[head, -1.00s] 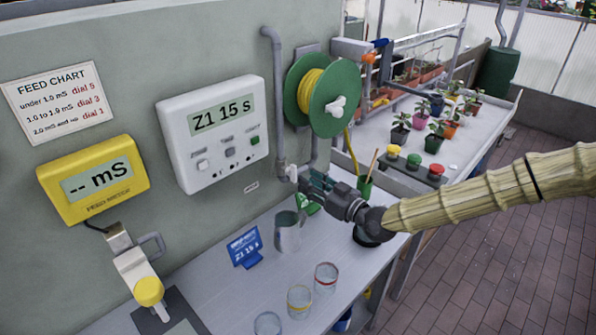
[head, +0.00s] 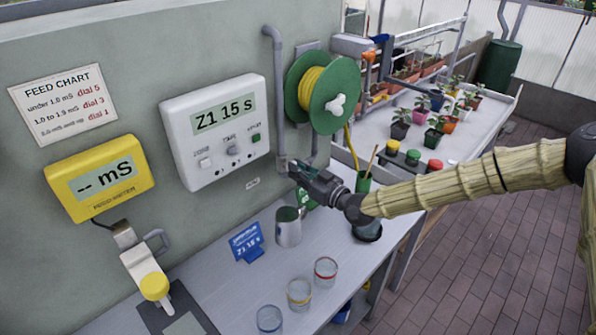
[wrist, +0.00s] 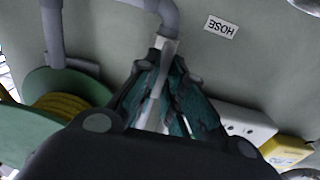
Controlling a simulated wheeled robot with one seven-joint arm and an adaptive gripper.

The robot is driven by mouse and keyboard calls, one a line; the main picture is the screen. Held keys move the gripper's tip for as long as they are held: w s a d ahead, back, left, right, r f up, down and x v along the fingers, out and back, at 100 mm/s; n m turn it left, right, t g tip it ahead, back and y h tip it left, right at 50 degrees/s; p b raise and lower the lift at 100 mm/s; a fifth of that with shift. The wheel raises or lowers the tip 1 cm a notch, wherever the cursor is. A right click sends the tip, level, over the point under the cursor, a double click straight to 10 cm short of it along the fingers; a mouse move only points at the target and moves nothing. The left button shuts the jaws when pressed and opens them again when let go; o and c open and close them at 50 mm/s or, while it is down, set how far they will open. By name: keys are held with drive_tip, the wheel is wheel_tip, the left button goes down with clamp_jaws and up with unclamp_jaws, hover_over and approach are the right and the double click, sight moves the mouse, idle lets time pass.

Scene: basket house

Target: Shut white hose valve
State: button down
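The grey hose pipe (head: 277,90) runs down the wall to the white hose valve, which my gripper (head: 297,170) mostly hides in the head view. In the wrist view the pipe (wrist: 167,12) ends above a pale valve piece (wrist: 166,46) upside down in the picture. My gripper (wrist: 165,75) is at the valve, its teal fingers on either side of a pale strip that looks like the valve's lever. I cannot tell whether the fingers press on it. A HOSE label (wrist: 221,27) is on the wall beside it.
A green hose reel (head: 336,92) with yellow hose is just right of the pipe. A white timer box (head: 216,150) hangs to the left. A metal jug (head: 288,228) and several glasses stand below on the bench (head: 215,285). A green cup (head: 363,183) is close behind.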

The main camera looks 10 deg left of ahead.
drive_tip(key=shift+b, duration=0.4)
drive_tip(key=shift+w+d+f+m+b, duration=0.1)
drive_tip(key=shift+w+m+b, duration=0.1)
drive_tip(key=shift+m+b, duration=4.5)
drive_tip(key=shift+w+d+f+m+b, duration=0.1)
drive_tip(key=shift+w+m+b, duration=0.05)
drive_tip(key=shift+m+b, duration=4.5)
drive_tip(key=shift+r+n+b, duration=0.15)
drive_tip(key=shift+n+b, duration=0.1)
drive_tip(key=shift+b, duration=0.25)
drive_tip(key=c, duration=1.5)
unclamp_jaws()
drive_tip(key=shift+a+f, duration=0.1)
drive_tip(key=shift+f, duration=0.1)
drive_tip(key=shift+s, duration=0.1)
drive_tip(key=v, duration=1.2)
